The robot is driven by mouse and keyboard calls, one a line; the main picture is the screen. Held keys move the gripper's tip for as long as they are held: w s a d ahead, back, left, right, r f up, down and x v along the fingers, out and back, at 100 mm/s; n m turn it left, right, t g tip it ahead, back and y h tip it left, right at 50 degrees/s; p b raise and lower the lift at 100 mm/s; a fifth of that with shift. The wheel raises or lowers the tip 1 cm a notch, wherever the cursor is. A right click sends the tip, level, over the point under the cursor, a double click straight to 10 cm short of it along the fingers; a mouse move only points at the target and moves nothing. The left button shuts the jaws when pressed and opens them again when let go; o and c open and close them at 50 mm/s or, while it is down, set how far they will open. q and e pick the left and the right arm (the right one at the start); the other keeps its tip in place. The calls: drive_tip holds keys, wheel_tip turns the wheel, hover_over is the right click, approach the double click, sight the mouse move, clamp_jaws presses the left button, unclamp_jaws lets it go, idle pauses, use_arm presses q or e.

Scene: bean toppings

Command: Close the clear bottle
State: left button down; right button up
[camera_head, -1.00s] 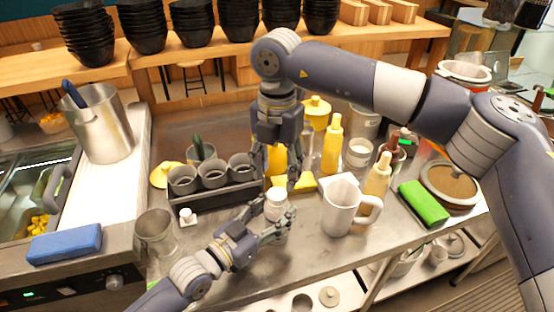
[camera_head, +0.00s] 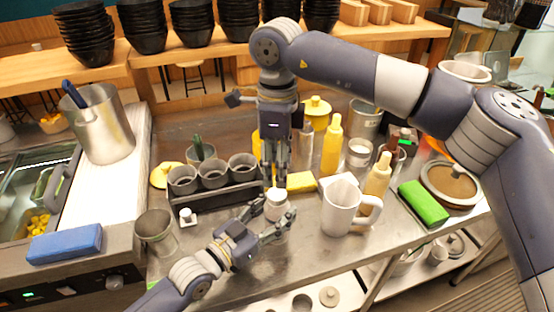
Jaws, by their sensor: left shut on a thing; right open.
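The clear bottle (camera_head: 277,205) stands upright on the steel counter (camera_head: 310,262), with a white cap at its top. My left gripper (camera_head: 274,222) is shut around the bottle's body from the front left and partly hides it. My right gripper (camera_head: 274,182) points straight down just above and behind the cap. Its fingers hang close together but hold nothing that I can see. Whether its fingertips touch the cap I cannot tell.
A black rack with grey cups (camera_head: 214,199) stands to the left. A white mug (camera_head: 341,207), a tan squeeze bottle (camera_head: 378,180) and a yellow squeeze bottle (camera_head: 332,146) stand to the right.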

sight(277, 193)
drive_tip(key=n, duration=0.5)
drive_tip(key=shift+r+n, duration=0.25)
drive_tip(key=shift+n, duration=0.05)
drive_tip(key=n, duration=0.4)
drive_tip(key=shift+r, duration=0.15)
drive_tip(key=shift+f, duration=4.05)
